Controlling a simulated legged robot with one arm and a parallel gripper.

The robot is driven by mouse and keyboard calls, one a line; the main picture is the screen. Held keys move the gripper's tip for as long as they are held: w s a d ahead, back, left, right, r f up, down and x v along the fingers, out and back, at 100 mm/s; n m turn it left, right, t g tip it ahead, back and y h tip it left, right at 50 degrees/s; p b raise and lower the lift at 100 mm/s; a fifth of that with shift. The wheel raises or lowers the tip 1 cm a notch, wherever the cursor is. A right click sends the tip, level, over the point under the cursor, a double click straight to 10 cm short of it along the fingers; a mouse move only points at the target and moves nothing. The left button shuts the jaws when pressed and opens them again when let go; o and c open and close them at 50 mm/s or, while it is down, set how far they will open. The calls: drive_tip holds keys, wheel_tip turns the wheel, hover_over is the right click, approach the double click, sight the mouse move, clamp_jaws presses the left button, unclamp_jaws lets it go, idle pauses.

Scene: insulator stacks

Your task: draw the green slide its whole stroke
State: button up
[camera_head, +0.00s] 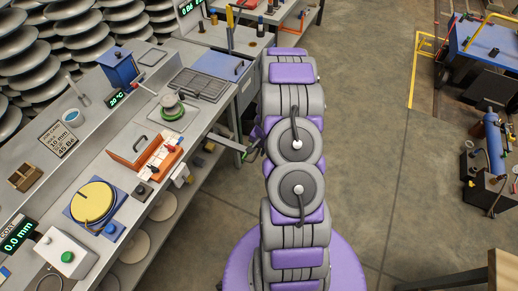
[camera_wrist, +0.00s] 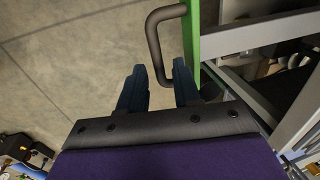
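The green slide (camera_wrist: 191,32) shows in the wrist view as a narrow green upright face at the upper middle. A dark U-shaped handle (camera_wrist: 154,42) stands out from its left side. My gripper (camera_wrist: 158,66) is open, with its two dark fingers apart. The lower bend of the handle lies between the fingertips in the picture, with a gap to the left finger; I cannot tell whether the right finger touches it. In the head view my gripper (camera_head: 252,143) is at the right side of the workbench, mostly hidden by my arm. I cannot make out the green face there.

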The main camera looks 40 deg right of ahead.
clamp_jaws()
drive_tip(key=shift+s+d, duration=0.1)
drive_tip(key=shift+s, duration=0.05)
idle(0.4)
drive_tip(key=shift+s+d+p, duration=0.25)
drive_tip(key=shift+s+p, duration=0.05)
drive_tip(key=shift+s, duration=0.2)
drive_tip(key=shift+o, duration=0.8)
unclamp_jaws()
drive_tip(key=shift+s+d, duration=0.15)
